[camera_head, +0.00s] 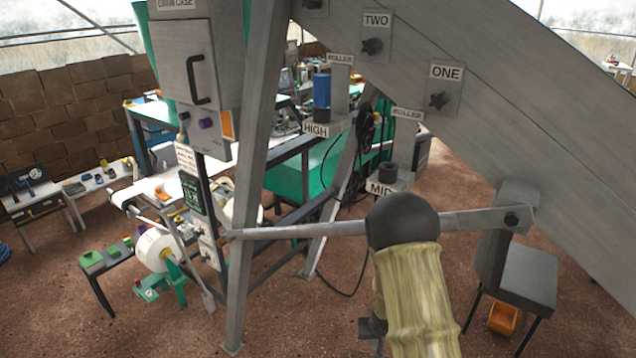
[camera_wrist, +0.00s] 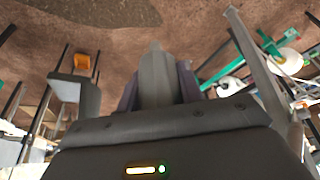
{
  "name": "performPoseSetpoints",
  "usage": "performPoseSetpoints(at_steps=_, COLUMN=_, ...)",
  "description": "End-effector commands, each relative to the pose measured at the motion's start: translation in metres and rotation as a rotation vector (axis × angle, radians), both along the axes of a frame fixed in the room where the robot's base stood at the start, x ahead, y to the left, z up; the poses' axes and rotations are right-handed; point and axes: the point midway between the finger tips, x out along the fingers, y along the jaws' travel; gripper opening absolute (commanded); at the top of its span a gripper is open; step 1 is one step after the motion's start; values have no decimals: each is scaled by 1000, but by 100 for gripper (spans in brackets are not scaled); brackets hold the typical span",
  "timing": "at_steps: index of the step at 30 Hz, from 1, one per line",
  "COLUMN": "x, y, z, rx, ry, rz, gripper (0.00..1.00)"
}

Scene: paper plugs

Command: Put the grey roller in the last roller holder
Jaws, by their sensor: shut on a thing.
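In the wrist view my gripper (camera_wrist: 157,88) has its dark purplish fingers on either side of a long grey piece, which looks like the grey roller (camera_wrist: 155,72). It is shut on it, over brown ground. In the head view my gripper and the roller are hidden behind my own arm. The HIGH roller holder (camera_head: 316,129) carries an upright blue roller (camera_head: 321,90) with a black lower part. The MID roller holder (camera_head: 378,187) has a short dark round piece on it; I cannot tell whether it holds anything. No further holder is visible; my arm covers the area below MID.
A sloping grey machine frame (camera_head: 480,75) with knobs labelled ONE and TWO fills the upper right. A thin metal bar (camera_head: 300,230) crosses near my arm. A grey box on legs (camera_head: 530,275) stands at the right, an orange bin (camera_head: 503,318) below it. Brown ground is open at lower left.

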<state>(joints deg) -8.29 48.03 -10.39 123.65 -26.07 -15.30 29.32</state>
Motion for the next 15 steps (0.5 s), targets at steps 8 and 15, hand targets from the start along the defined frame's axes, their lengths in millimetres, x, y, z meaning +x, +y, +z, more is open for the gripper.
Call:
performPoseSetpoints(at_steps=8, x=0, y=-1, z=-55, rx=0, ry=-1, rz=-1, gripper=7)
performPoseSetpoints(at_steps=15, x=0, y=-1, z=-99, rx=1, ry=-1, rz=-2, gripper=7)
